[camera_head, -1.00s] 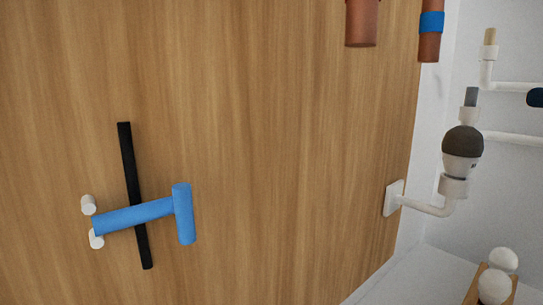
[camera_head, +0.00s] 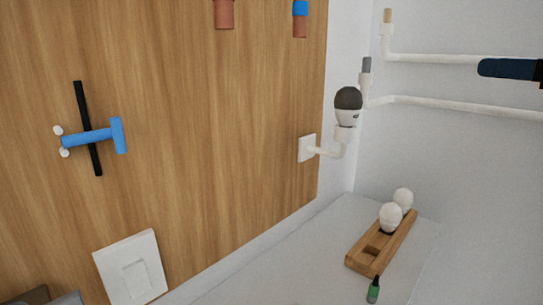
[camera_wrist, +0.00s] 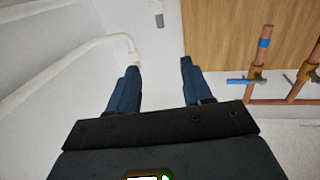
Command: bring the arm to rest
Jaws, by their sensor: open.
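My gripper (camera_wrist: 159,75) shows in the wrist view with its two dark blue fingers spread apart and nothing between them. The fingers point toward a pale grey wall (camera_wrist: 155,60) and the edge of a wooden panel (camera_wrist: 225,45). In the head view, a dark blue finger of my gripper (camera_head: 508,68) enters at the right edge, in front of or near a white pipe; the gap to the pipe cannot be judged. The rest of my arm is out of the head view.
White pipes (camera_head: 435,103) run along the right wall. A dark-topped bulb (camera_head: 347,105) sits in a white wall fitting. A wooden holder (camera_head: 358,260) with white bulbs and a green-capped bottle (camera_head: 374,290) rest on the ledge.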

